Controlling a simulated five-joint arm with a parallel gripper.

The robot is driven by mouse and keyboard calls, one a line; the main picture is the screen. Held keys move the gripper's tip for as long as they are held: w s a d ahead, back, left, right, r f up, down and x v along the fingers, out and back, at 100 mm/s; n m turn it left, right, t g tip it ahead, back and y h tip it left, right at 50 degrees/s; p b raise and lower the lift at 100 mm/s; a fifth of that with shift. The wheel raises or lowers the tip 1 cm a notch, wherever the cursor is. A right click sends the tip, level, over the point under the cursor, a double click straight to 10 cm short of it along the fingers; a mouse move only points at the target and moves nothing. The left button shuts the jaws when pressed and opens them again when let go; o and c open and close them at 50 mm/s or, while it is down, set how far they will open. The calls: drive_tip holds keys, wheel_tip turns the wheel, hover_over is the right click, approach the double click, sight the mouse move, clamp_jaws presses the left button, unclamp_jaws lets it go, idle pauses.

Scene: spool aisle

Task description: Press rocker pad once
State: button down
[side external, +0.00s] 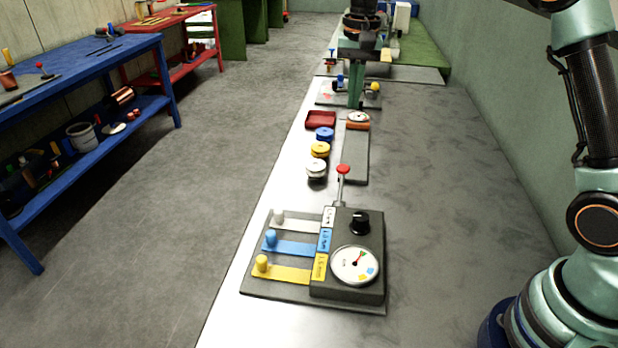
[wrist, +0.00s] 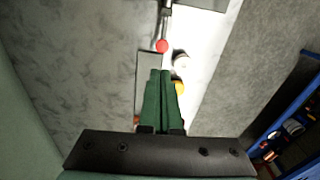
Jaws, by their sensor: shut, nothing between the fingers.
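No part is clearly recognisable as the rocker pad. In the side view, a long grey plate (side external: 356,160) has a round pale dial (side external: 358,116) and an orange-red part (side external: 357,126) at its far end. A red ball-topped lever (side external: 343,170) stands at its near end; it also shows in the wrist view (wrist: 162,46). My gripper (side external: 355,105) points down with its green fingers together, near the plate's far end. In the wrist view, the gripper (wrist: 161,72) covers part of the plate (wrist: 149,65). I cannot tell whether the tips touch anything.
A dark control box (side external: 347,285) with a knob, dial and coloured sliders stands in front. White (side external: 316,168), yellow (side external: 320,149) and blue (side external: 324,133) spools and a red tray (side external: 320,119) line the left. Bench right of the plate is clear.

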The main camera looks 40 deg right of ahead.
sight(344, 167)
drive_tip(key=shift+w+f+m, duration=0.3)
drive_tip(key=shift+w+f, duration=0.4)
drive_tip(key=shift+f, duration=0.1)
drive_tip(key=shift+f, duration=0.1)
wheel_tip(344, 167, down, 14)
drive_tip(key=shift+r, duration=0.1)
idle(0.4)
